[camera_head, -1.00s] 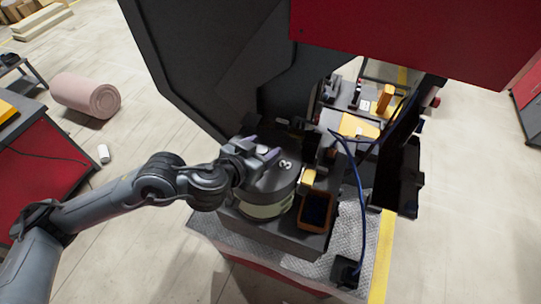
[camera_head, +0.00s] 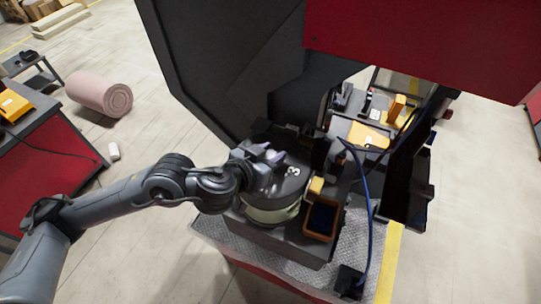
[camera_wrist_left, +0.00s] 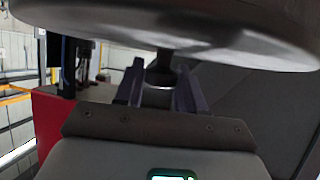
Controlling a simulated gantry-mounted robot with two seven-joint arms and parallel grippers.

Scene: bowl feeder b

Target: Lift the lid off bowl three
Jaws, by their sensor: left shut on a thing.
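The dark round lid (camera_head: 285,186) marked with a white 3 sits over the pale green band of bowl three (camera_head: 268,215) in the head view. I cannot make out a gap between them. In the left wrist view, the lid (camera_wrist_left: 230,40) fills the top as a grey disc. Its knob (camera_wrist_left: 160,75) reaches between the fingers of my left gripper (camera_wrist_left: 160,92), which is shut on it. My right gripper is not in view.
An orange-rimmed box (camera_head: 308,231) stands right of the bowl. A blue cable (camera_head: 366,200) runs beside it. A pink roll (camera_head: 98,93) lies on open floor at left.

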